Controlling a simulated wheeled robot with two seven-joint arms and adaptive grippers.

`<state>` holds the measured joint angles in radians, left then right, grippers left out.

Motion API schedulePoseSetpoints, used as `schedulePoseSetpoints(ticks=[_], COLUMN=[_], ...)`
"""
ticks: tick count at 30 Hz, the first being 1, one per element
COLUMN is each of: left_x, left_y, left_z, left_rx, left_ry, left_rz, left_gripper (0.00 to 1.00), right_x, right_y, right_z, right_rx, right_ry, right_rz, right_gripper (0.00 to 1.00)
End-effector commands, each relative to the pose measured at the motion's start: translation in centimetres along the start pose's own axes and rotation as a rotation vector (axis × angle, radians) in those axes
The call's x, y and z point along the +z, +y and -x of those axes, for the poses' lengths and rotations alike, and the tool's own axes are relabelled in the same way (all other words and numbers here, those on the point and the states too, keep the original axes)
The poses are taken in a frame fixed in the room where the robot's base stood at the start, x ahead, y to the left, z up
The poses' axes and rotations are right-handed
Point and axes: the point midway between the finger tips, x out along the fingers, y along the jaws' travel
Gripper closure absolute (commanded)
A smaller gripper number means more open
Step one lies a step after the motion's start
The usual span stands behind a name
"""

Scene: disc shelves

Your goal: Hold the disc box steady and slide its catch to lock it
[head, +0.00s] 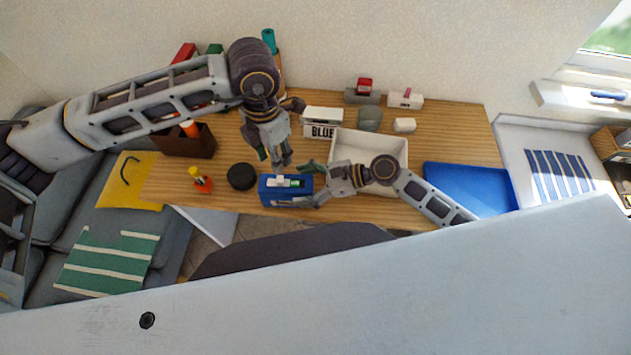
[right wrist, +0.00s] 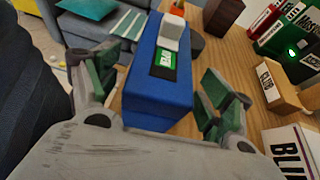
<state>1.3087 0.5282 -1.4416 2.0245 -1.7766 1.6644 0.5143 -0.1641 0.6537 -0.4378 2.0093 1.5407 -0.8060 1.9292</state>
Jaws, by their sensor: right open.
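The blue disc box (head: 270,197) stands near the front edge of the wooden table. Its white catch (head: 280,180) and a green mark show on top. In the right wrist view the box (right wrist: 158,100) fills the middle, with the white catch (right wrist: 171,30) at its far end and a green label (right wrist: 165,65) nearer. My right gripper (head: 310,183) is open, with one finger on each side of the box's near end; gaps show in the wrist view. My left gripper (head: 280,163) points down just behind and above the box. Its fingertips are close together, too small to read.
A white box marked BLUE (head: 322,131) stands behind.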

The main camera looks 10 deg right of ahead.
Motion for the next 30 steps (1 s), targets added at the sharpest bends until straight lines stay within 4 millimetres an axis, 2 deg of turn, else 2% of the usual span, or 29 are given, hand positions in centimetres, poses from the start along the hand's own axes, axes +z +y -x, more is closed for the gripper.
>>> schedulePoseSetpoints(ticks=[3, 9, 22, 30], left_x=[0.0, 0.0, 0.0, 0.0], left_y=[0.0, 0.0, 0.0, 0.0], left_z=[0.0, 0.0, 0.0, 0.0], left_rx=[0.0, 0.0, 0.0, 0.0], left_ry=[0.0, 0.0, 0.0, 0.0], left_rz=[0.0, 0.0, 0.0, 0.0], left_gripper=[0.64, 0.64, 0.64, 0.64], right_x=[0.1, 0.1, 0.0, 0.0], right_y=[0.0, 0.0, 0.0, 0.0], right_z=[-1.3, -2.8, -3.2, -3.2], right_rx=[0.0, 0.001, 0.0, 0.0], right_ry=[-0.002, -0.001, 0.0, 0.0], right_rz=[0.001, 0.001, 0.001, 0.001], right_gripper=[0.2, 0.2, 0.2, 0.54])
